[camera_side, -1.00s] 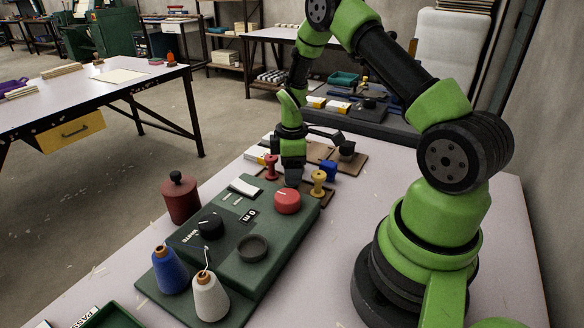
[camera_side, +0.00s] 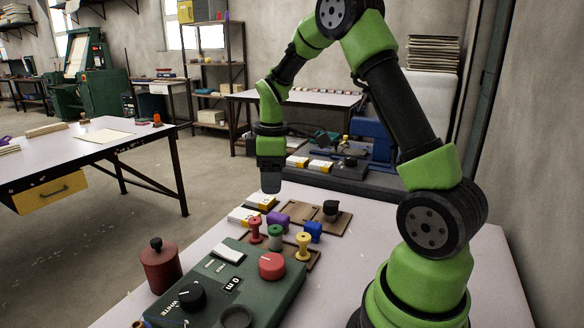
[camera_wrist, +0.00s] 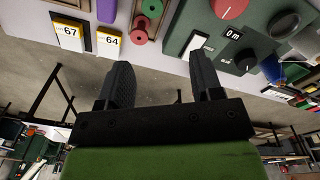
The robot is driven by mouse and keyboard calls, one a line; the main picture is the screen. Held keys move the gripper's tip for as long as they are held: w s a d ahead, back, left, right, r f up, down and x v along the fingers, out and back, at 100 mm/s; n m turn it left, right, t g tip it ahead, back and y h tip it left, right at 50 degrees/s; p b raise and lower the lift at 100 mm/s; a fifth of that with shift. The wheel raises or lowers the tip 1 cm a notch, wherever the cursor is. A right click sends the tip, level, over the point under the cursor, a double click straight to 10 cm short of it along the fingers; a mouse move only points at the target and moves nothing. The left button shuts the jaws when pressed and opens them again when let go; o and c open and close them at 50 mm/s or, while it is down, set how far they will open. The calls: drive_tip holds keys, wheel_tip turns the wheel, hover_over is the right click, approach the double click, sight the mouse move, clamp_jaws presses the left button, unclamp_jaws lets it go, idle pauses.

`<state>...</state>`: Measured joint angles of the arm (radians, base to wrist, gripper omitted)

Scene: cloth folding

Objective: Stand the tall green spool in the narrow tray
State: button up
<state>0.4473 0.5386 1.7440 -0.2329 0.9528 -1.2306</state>
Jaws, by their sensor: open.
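The green spool (camera_side: 275,238) stands upright between the red spool (camera_side: 255,230) and the yellow spool (camera_side: 303,246). They stand along the narrow brown tray (camera_side: 315,257) behind the dark green machine. The green spool appears to be in this tray, though its base is partly hidden. My gripper (camera_side: 270,188) is open and empty, raised well above the spools and clear of them. In the wrist view my fingers (camera_wrist: 160,85) are spread with nothing between them. There the green spool (camera_wrist: 152,8) is at the top edge, beside the red spool (camera_wrist: 140,30).
A purple spool (camera_side: 278,220) and a blue spool (camera_side: 313,231) are just behind the tray. A wider brown board (camera_side: 297,208) carries a black object (camera_side: 331,208). White-and-yellow boxes (camera_side: 243,215) lie at left. The machine (camera_side: 250,295) with its red knob is in front.

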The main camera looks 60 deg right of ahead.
drive_tip(key=s+a+r+m+t, duration=0.3)
drive_tip(key=s+a+r+m, duration=0.25)
drive_tip(key=a+r, duration=0.5)
drive_tip(key=s+a+r+m+t+y, duration=0.1)
drive_tip(key=s+a+m, duration=0.1)
drive_tip(key=s, duration=0.3)
drive_tip(key=s+a+r+m+t+y, duration=0.1)
drive_tip(key=s+a+m+t, duration=0.1)
drive_tip(key=s+a, duration=0.2)
drive_tip(key=shift+s+a+r+t, duration=0.15)
drive_tip(key=shift+s+r+t, duration=0.2)
drive_tip(key=shift+s, duration=0.15)
